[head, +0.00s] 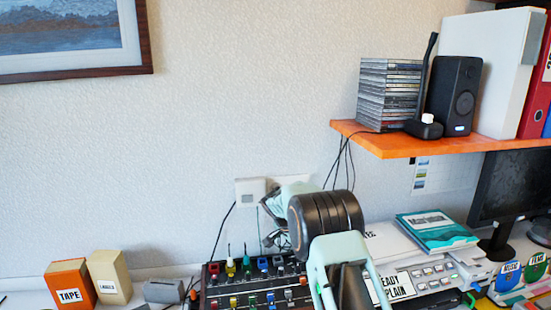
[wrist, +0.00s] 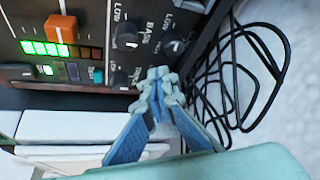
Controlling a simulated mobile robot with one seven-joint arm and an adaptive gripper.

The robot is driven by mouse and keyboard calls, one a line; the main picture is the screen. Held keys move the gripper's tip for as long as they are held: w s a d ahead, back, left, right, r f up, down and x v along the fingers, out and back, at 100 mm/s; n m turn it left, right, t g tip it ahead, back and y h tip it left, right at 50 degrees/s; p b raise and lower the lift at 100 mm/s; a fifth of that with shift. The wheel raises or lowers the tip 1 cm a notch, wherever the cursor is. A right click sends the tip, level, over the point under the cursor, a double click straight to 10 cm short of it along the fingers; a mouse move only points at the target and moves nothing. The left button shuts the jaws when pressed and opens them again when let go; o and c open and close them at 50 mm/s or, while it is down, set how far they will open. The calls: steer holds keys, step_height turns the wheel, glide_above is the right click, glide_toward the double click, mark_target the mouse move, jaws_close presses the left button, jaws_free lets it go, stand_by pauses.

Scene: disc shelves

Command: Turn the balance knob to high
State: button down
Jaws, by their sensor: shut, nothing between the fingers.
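In the wrist view, a dark control panel (wrist: 85,22) fills the upper left, with several black knobs marked LOW and BASS. One black knob (wrist: 175,48) is right of the BASS lettering, another (wrist: 126,40) left of it, and a third (wrist: 121,79) lower down. No readable label identifies the balance knob. My gripper (wrist: 157,82) is shut with its fingertips together and nothing between them. It is in front of the panel's lower right part and hides some of it. Contact with a knob cannot be told. In the head view, my arm hides part of the mixer (head: 258,296).
An orange slider (wrist: 61,28) and lit green level lights (wrist: 45,48) are on the panel. Loose black cables (wrist: 235,75) hang right of my gripper. In the head view, books (head: 435,230) lie right of my arm, and an orange shelf (head: 440,142) is above.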

steer(key=shift+d, duration=0.25)
steer(key=shift+s+a, duration=0.1)
steer(key=shift+a, duration=0.05)
steer(key=shift+a+b, duration=0.3)
steer(key=shift+b, duration=0.15)
steer(key=shift+s+a+r+p, duration=0.1)
steer(key=shift+r+p, duration=0.95)
steer(key=shift+r, duration=2)
steer(key=s+d+r+p, duration=0.1)
steer(key=p, duration=0.5)
steer(key=shift+s+d+p, duration=0.25)
steer(key=shift+d+p, duration=0.1)
steer(key=shift+d, duration=0.05)
